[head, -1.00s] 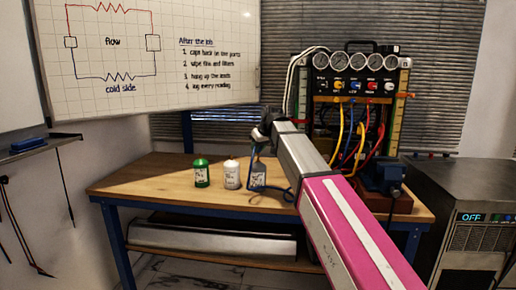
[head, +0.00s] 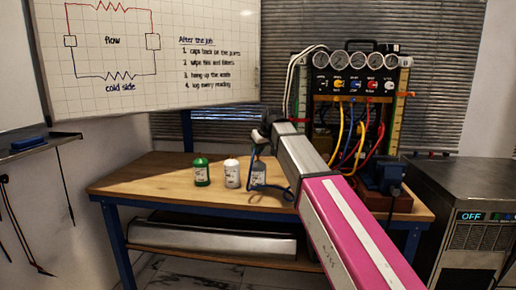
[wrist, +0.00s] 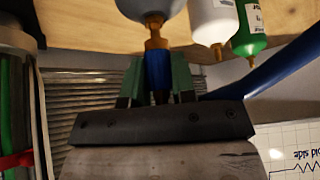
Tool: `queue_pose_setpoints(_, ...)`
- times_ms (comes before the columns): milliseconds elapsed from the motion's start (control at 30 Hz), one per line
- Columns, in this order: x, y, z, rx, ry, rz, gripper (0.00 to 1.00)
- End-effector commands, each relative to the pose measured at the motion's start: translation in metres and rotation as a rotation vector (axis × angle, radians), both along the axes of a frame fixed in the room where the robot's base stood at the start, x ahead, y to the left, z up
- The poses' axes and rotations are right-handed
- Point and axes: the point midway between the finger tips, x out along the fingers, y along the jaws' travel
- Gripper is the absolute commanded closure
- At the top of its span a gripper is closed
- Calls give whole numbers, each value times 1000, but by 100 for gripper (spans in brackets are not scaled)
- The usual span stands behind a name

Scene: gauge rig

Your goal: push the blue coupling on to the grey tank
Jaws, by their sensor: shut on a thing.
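In the wrist view, my gripper (wrist: 157,66) has its green fingers on either side of the blue coupling (wrist: 157,74). They are shut on it. The coupling is in line with the brass fitting of the grey tank (wrist: 150,7) and meets its end; I cannot tell how far on it sits. In the head view, the grey tank (head: 258,176) stands on the bench, right of the white tank, with the blue hose (head: 277,187) looping in front of it. The coupling is too small to make out there.
A white tank (head: 232,173) and a green tank (head: 201,172) stand close by on the wooden bench (head: 150,175). The gauge panel (head: 355,75) with its coloured hoses stands behind my arm at the right. The bench's left part is clear.

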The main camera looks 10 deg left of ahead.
Motion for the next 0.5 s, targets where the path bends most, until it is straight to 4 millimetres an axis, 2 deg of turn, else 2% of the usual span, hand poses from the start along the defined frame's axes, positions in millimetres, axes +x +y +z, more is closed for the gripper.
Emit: queue_pose_setpoints(500, 0, 0, -13, 1, -1, 0, 98)
